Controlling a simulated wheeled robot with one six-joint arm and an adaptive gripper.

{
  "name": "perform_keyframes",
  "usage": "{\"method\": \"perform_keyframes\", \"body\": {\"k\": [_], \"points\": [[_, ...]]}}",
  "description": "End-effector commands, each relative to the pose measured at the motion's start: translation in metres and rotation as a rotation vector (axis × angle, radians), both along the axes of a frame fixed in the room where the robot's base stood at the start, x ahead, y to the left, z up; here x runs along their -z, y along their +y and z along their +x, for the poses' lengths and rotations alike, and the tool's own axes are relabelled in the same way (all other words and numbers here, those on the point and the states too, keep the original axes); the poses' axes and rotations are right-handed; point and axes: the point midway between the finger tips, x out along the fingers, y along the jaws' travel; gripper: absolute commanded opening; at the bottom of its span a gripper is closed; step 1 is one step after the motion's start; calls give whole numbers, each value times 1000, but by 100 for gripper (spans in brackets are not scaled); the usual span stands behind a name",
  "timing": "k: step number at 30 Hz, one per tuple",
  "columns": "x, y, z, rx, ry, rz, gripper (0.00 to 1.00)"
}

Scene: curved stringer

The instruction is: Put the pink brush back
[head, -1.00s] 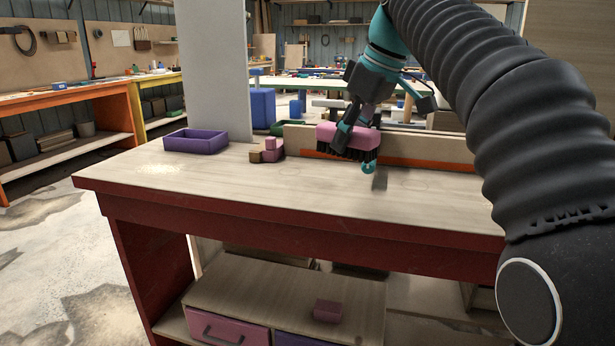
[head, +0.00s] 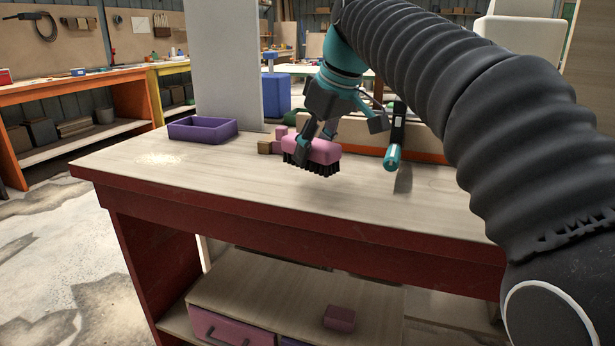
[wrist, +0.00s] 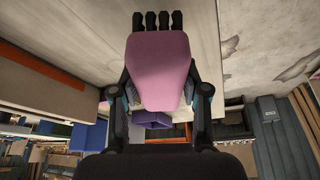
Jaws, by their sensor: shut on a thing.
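The pink brush (head: 317,150) has a pink block back and dark bristles that point down. My gripper (head: 314,142) is shut on it and holds it over the workbench top (head: 230,180). In the wrist view the pink brush (wrist: 158,70) lies between the two fingers of my gripper (wrist: 158,95), with dark bristle tufts showing at its far end. I cannot tell exactly how high the bristles are above the bench.
A purple open tray (head: 203,130) stands at the bench's back left. Small pink and brown blocks (head: 265,147) sit behind the brush. The bench's front is clear.

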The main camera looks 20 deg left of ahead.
Motion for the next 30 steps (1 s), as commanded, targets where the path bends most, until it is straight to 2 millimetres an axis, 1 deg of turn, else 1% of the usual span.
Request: {"method": "perform_keyframes", "body": {"k": [1, 5, 12, 14, 27, 28, 29, 30], "points": [[4, 5, -2, -2, 1, -1, 7], [8, 11, -4, -1, 0, 0, 7], [39, 12, -4, -2, 2, 0, 7], [44, 12, -4, -1, 1, -1, 7], [50, 11, -4, -1, 0, 0, 7], [49, 11, -4, -1, 0, 0, 53], [49, 11, -4, -1, 0, 0, 60], [49, 11, -4, -1, 0, 0, 70]]}}
